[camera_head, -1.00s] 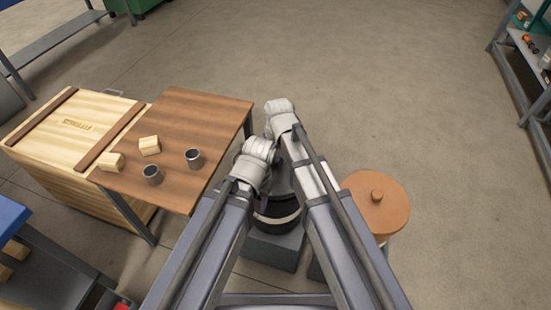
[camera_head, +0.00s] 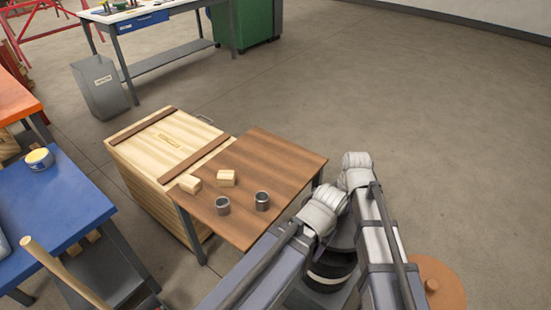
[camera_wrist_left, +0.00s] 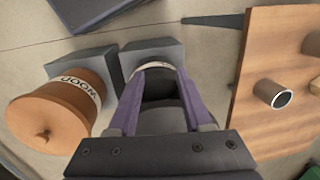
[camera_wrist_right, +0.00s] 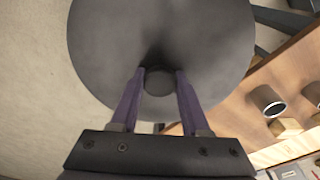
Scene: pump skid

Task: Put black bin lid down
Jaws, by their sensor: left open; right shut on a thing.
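The black bin lid is a wide dark grey disc (camera_wrist_right: 160,35) with a round knob (camera_wrist_right: 160,82) in the right wrist view. My right gripper (camera_wrist_right: 160,86) is shut on that knob. In the head view the lid is mostly hidden by my arms. The black bin (camera_head: 330,268) with a pale band stands beneath my arms in the head view. It also shows in the left wrist view (camera_wrist_left: 162,90), dark inside, beyond my open left gripper (camera_wrist_left: 160,80). I cannot tell whether the left fingers touch the bin.
A brown table (camera_head: 285,165) with two grey cups and two wooden blocks stands left of the arms, beside a wooden crate (camera_head: 160,150). An orange-brown bin marked WOOD (camera_wrist_left: 65,100) stands beside the black bin. Open floor (camera_head: 430,120) lies beyond.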

